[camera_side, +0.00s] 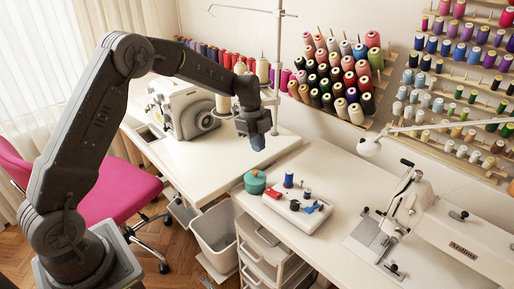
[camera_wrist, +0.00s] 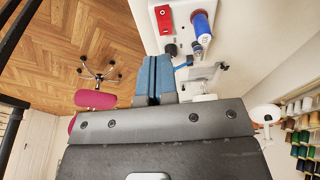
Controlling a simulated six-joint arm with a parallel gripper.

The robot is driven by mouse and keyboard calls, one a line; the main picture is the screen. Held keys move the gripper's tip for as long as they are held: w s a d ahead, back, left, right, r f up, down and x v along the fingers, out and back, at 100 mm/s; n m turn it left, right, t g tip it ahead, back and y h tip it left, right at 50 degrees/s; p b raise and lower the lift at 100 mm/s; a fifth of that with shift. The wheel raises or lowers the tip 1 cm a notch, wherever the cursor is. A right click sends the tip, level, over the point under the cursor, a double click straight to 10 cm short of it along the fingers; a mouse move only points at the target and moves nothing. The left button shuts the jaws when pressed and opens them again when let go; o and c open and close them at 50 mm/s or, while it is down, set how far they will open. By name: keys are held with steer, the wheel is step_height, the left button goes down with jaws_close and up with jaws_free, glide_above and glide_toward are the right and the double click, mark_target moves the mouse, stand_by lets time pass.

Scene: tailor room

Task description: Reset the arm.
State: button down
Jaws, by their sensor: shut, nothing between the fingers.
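My gripper (camera_side: 258,142) hangs from my raised arm in the side view, pointing down above the table edge, beside the overlocker. Its blue fingers are together with nothing between them. In the wrist view my gripper (camera_wrist: 155,58) shows the two blue fingers pressed side by side. It is apart from the tables and the things on them.
A white tray (camera_side: 290,213) with spools and small blue pieces lies below right, beside a teal round box (camera_side: 255,182). A sewing machine (camera_side: 450,235) stands right, an overlocker (camera_side: 187,112) behind. A grey bin (camera_side: 216,240) and pink chair (camera_side: 112,190) stand below.

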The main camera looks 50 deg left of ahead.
steer(key=s+d+r+n+t+y, duration=0.1)
steer(key=s+d+r+n, duration=0.1)
steer(key=s+r+n, duration=0.35)
steer(key=s+d+r+n+t+y, duration=0.1)
steer(key=s+d+r+n+t, duration=0.15)
steer(key=s+r, duration=0.6)
steer(key=s+d+r+n+t, duration=0.2)
steer(key=s+n, duration=0.7)
steer(key=s, duration=0.8)
steer(key=shift+n+y, duration=0.3)
